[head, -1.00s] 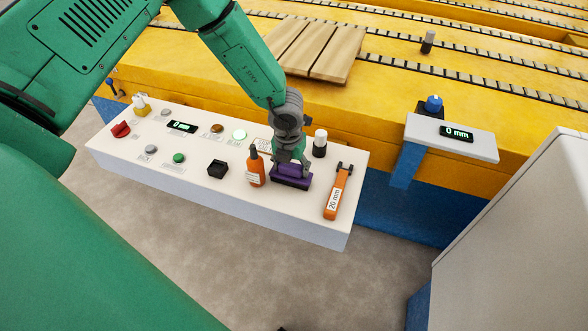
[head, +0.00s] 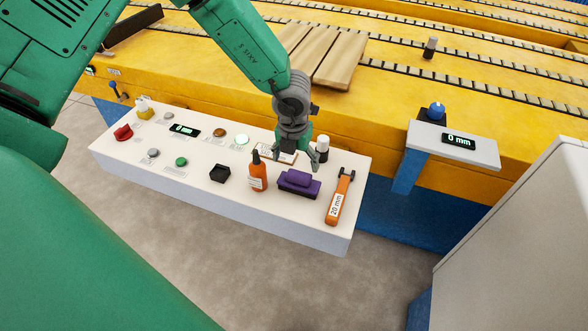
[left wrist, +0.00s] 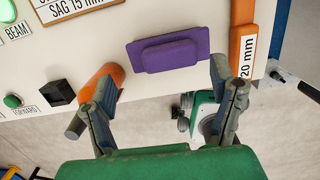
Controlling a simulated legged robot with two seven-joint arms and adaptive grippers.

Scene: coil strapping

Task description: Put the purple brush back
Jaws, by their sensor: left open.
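The purple brush (head: 299,184) lies on the white console top (head: 190,202), between an orange bottle (head: 258,174) and an orange tool marked 20 mm (head: 339,197). My left gripper (head: 295,163) is open and empty, just above and behind the brush in the head view. In the left wrist view the brush (left wrist: 168,50) lies beyond the spread fingertips (left wrist: 160,88), apart from them. My right gripper is not in view.
The console carries several buttons, a small black box (head: 220,174), a label plate (head: 278,153) and a white-capped black bottle (head: 321,149). Wooden boards (head: 325,57) lie on the yellow conveyor behind. A grey cabinet (head: 530,240) stands at the right.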

